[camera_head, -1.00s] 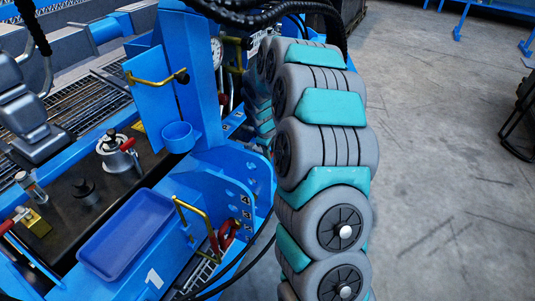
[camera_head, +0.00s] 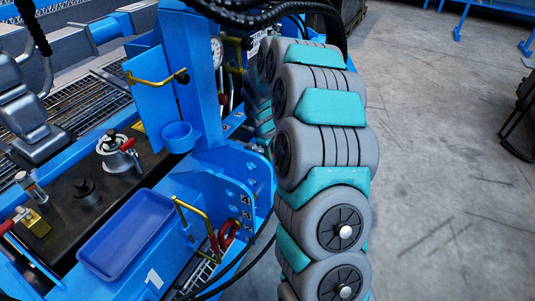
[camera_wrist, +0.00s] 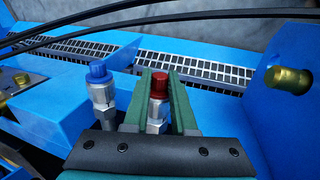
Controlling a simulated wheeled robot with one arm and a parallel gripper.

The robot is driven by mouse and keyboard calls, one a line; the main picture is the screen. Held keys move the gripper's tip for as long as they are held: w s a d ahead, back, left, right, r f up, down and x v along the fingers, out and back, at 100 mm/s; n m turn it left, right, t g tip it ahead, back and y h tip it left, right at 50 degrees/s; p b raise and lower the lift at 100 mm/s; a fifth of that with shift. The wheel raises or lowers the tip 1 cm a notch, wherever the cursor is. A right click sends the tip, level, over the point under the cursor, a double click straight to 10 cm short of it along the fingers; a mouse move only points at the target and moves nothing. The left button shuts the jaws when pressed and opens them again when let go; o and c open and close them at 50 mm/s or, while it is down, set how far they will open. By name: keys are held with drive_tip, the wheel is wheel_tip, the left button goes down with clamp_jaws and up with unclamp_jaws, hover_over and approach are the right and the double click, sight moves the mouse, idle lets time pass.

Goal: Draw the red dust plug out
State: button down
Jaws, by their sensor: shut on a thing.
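The red dust plug (camera_wrist: 159,84) is in the middle of the wrist view, on top of a silver coupling (camera_wrist: 157,114). My gripper (camera_wrist: 159,77) has its two green fingers on either side of the plug and is shut on it. The plug looks upright and in line with the coupling; I cannot tell whether there is a gap between them. The fingers partly hide the plug's sides and the coupling. In the head view, neither my gripper nor this plug can be made out.
A second silver coupling with a blue plug (camera_wrist: 98,72) stands close to the left of my gripper. A brass knob (camera_wrist: 288,79) is on a blue panel at right. Black hoses (camera_wrist: 160,15) cross above. In the head view, a blue tray (camera_head: 128,234) lies on the machine.

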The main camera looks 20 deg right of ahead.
drive_tip(key=shift+s, duration=0.1)
idle(0.5)
drive_tip(key=shift+s+d+b, duration=0.3)
drive_tip(key=shift+s+d, duration=0.85)
drive_tip(key=shift+s, duration=0.2)
